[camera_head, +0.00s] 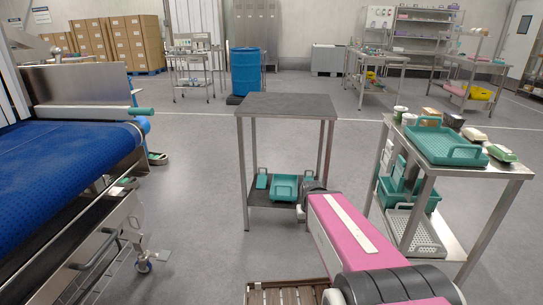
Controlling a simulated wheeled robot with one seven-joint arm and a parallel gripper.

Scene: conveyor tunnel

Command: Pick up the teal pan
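A teal pan-like tray (285,188) lies on the low shelf of the dark-topped table in the middle. Smaller teal pieces (262,181) stand beside it on the same shelf. A larger teal tray with raised handles (446,146) sits on top of the steel cart at the right. I cannot tell for sure which of these the task calls the teal pan. My pink arm reaches from the bottom right toward the low shelf. Its far end overlaps the shelf's right side in the picture. My gripper's fingers are hidden behind the arm.
The dark-topped table (288,105) has a bare top and thin legs around the shelf. The steel cart (513,168) stands close to my arm's right. A blue conveyor (60,150) fills the left. A slatted wooden pallet (285,292) lies in front. Floor between conveyor and table is clear.

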